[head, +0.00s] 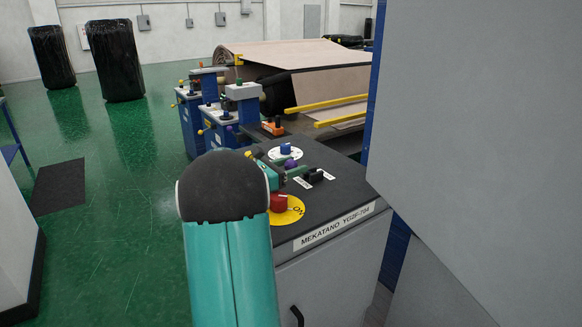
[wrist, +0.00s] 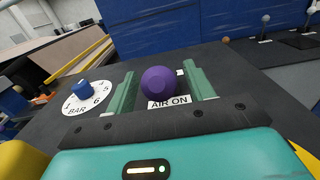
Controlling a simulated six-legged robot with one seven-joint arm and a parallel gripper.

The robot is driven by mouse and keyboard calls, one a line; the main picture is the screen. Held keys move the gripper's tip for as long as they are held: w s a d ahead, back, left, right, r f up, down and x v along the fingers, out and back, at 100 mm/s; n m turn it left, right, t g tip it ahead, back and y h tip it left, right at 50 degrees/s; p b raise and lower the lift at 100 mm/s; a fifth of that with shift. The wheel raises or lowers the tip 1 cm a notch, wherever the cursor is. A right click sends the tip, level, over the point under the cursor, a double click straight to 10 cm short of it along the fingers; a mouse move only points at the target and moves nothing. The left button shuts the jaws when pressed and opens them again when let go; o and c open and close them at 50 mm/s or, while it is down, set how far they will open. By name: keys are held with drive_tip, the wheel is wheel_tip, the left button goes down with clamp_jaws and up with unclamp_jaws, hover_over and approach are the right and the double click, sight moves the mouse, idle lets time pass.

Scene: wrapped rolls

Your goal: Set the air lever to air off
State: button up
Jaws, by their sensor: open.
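The air lever shows as a purple ball knob (wrist: 159,84) in the wrist view, just beyond a white label (wrist: 169,102) reading AIR ON. The lever's stem is hidden below the ball. My gripper (wrist: 158,78) is open, with one green finger on each side of the knob. A gap shows on the knob's right; on the left the finger is very close, and I cannot tell if it touches.
A blue knob (wrist: 82,88) on a white BAR dial sits left of my gripper in the wrist view. A large grey panel (head: 480,130) stands at right.

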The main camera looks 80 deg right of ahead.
clamp_jaws()
drive_tip(key=shift+r, duration=0.1)
drive_tip(key=shift+s+d+r+t+y, duration=0.3)
drive_tip(key=shift+d+r+t+y, duration=0.15)
drive_tip(key=shift+r+t+y, duration=0.3)
drive_tip(key=shift+s+d+r+t+y, duration=0.85)
drive_tip(key=shift+t+y, duration=0.2)
drive_tip(key=shift+y, duration=0.2)
drive_tip(key=s+d+t+y, duration=0.1)
drive_tip(key=s+d+r+t+y, duration=0.1)
drive_tip(key=y, duration=0.1)
drive_tip(key=shift+s+d+t, duration=0.1)
drive_tip(key=shift+d+t, duration=0.2)
drive_tip(key=shift+d, duration=0.05)
drive_tip(key=shift+s+d, duration=0.45)
drive_tip(key=shift+d, duration=0.05)
